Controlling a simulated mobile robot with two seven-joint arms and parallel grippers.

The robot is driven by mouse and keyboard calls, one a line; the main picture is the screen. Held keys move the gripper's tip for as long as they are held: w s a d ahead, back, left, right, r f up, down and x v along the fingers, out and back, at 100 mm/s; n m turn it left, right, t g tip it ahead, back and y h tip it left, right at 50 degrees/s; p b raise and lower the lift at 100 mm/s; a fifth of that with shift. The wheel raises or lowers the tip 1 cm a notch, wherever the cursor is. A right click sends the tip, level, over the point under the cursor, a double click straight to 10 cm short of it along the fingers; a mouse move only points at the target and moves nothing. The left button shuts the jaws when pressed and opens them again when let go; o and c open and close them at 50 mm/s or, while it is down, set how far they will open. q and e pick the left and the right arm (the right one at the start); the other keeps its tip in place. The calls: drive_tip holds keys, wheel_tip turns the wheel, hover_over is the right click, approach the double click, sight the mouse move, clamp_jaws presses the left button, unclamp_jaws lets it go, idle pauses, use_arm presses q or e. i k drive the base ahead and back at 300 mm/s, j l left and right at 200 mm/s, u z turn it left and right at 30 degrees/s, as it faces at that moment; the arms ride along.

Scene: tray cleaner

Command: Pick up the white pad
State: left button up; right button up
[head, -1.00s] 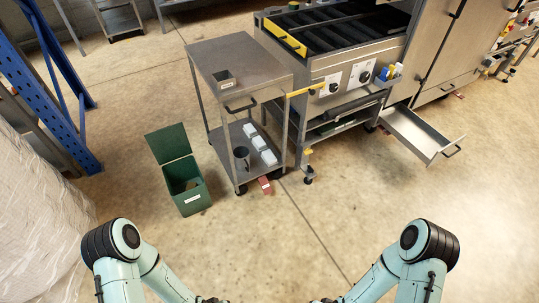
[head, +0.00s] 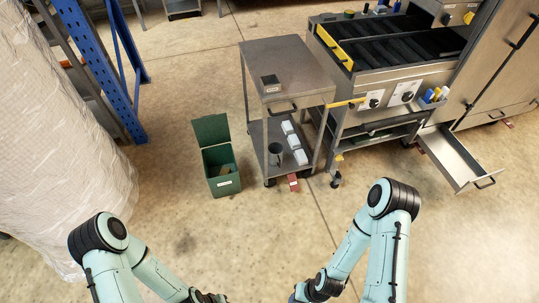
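White pads stand in a short row on the lower shelf of the grey metal cart (head: 284,72). The rear pad (head: 287,127), the middle pad (head: 293,142) and the front pad (head: 300,157) all look like small white blocks. My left gripper (head: 208,298) is at the bottom edge, mostly cut off, its fingers not clear. My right gripper (head: 298,294) is also at the bottom edge and mostly cut off. Both are well in front of the cart and apart from the pads.
A grey mug (head: 275,154) stands beside the pads. A green bin (head: 221,172) with its lid open stands left of the cart. A wrapped stack (head: 60,110) is at left. Floor in front is clear.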

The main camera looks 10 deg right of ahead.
sight(300, 155)
drive_tip(key=i+l+u, duration=0.1)
drive_tip(key=l+u, duration=0.25)
drive_tip(key=i+l+u, duration=0.1)
drive_tip(key=u, duration=0.3)
drive_tip(key=l+u, duration=0.8)
drive_tip(key=l, duration=1.75)
drive_tip(key=i+l, duration=0.3)
drive_tip(key=u, duration=0.05)
